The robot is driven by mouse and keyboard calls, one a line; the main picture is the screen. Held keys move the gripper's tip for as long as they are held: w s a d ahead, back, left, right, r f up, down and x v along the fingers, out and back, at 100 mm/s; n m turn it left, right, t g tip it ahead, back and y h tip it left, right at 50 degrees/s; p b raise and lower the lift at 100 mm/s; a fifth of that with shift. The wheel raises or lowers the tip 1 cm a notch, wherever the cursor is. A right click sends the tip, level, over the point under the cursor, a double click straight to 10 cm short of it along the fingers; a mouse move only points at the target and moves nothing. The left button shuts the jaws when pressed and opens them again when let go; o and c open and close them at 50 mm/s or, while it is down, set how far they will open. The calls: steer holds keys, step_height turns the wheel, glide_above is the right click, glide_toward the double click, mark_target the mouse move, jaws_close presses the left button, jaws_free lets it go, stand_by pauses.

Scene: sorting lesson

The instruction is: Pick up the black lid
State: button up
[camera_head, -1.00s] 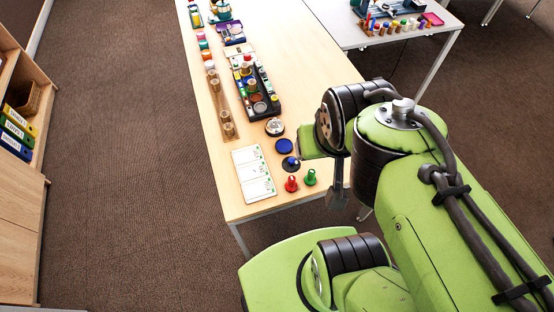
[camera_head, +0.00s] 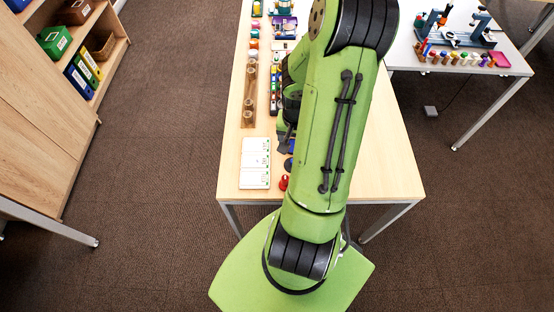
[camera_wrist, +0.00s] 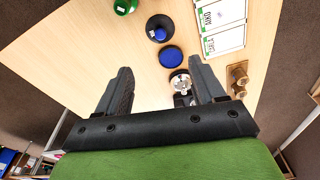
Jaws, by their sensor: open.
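A black round lid with a blue knob (camera_wrist: 154,24) lies on the wooden table at the top middle of the wrist view. In the head view the black lid (camera_head: 288,164) shows only in part beside my arm. My gripper (camera_wrist: 160,66) is open and empty, its two dark fingers spread apart above the table. The black lid lies beyond the fingertips, not between them. My arm hides much of this area in the head view.
White cards (camera_head: 255,162) lie left of the lid; they also show in the wrist view (camera_wrist: 220,30). A red piece (camera_head: 284,182) and a green piece (camera_wrist: 123,6) stand nearby. A wooden strip with knobs (camera_head: 249,95) lies farther back. The table's right part (camera_head: 390,165) is clear.

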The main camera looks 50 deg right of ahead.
steer(key=f, duration=0.3)
steer(key=f+b, duration=0.1)
steer(key=f, duration=0.2)
steer(key=f+b, duration=0.1)
steer(key=f, duration=0.3)
steer(key=shift+w+d, duration=0.3)
steer(key=shift+d, duration=0.1)
steer(key=f, duration=0.2)
steer(key=f+b, duration=0.1)
steer(key=f, duration=0.1)
steer(key=d+f, duration=0.1)
steer(key=f, duration=0.1)
steer(key=shift+w, duration=0.2)
steer(key=shift+s, duration=0.1)
jaws_close()
